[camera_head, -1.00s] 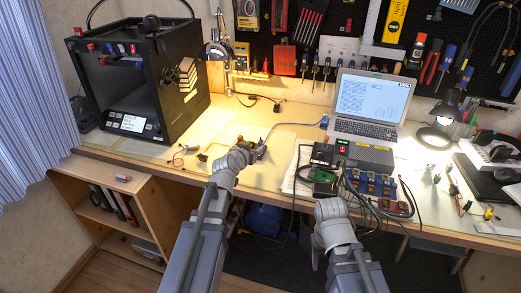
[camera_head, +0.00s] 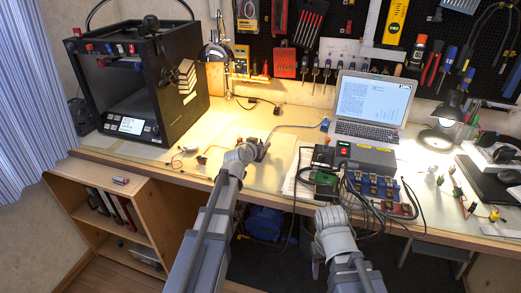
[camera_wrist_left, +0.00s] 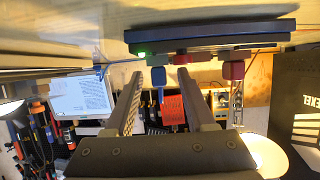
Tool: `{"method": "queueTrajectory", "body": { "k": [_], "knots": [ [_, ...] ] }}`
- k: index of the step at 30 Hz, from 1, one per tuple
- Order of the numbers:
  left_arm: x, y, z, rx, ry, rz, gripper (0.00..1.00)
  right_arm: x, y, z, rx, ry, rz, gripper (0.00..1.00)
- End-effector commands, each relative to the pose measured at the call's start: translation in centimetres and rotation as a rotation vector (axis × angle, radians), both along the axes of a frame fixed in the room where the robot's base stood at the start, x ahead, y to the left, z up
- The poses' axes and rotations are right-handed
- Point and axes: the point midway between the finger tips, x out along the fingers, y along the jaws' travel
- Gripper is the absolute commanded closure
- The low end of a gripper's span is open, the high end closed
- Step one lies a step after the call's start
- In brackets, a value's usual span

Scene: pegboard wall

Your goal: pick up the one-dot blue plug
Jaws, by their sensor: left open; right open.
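In the left wrist view, which looks upside down, a small blue plug (camera_wrist_left: 158,77) sticks out from a dark bar-shaped device (camera_wrist_left: 210,38) with a green light. Its dot marks are too small to make out. My left gripper (camera_wrist_left: 160,98) is open, its two fingers either side of the blue plug in the picture; I cannot tell how deep the plug lies between them. In the head view my left gripper (camera_head: 262,149) is over the desk and hides much of the device. My right gripper (camera_head: 329,207) is low at the desk's front edge, its fingers hardly visible.
Dark red plugs (camera_wrist_left: 233,70) stand beside the blue one on the device. Boxes and cables (camera_head: 375,185) crowd the desk by my right arm. The black printer (camera_head: 140,90) stands at the left.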

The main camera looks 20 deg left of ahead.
Motion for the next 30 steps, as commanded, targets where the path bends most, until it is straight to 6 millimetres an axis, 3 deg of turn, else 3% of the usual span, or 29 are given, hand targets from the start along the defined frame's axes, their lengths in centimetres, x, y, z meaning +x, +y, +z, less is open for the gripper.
{"method": "queueTrajectory", "body": {
  "k": [2,16,30],
  "knots": [
    [-0.06,-0.02,0.05,0.0,0.0,0.0,0.46,0.0,0.01,0.05,0.0,0.0,0.0,0.47],
    [-0.06,-0.02,0.05,0.0,0.0,0.0,0.99,0.0,0.01,0.05,0.0,0.0,0.0,0.47],
    [-0.06,-0.02,0.05,0.0,0.0,0.0,1.0,0.0,0.01,0.05,0.0,0.0,0.0,0.47]
  ]
}}
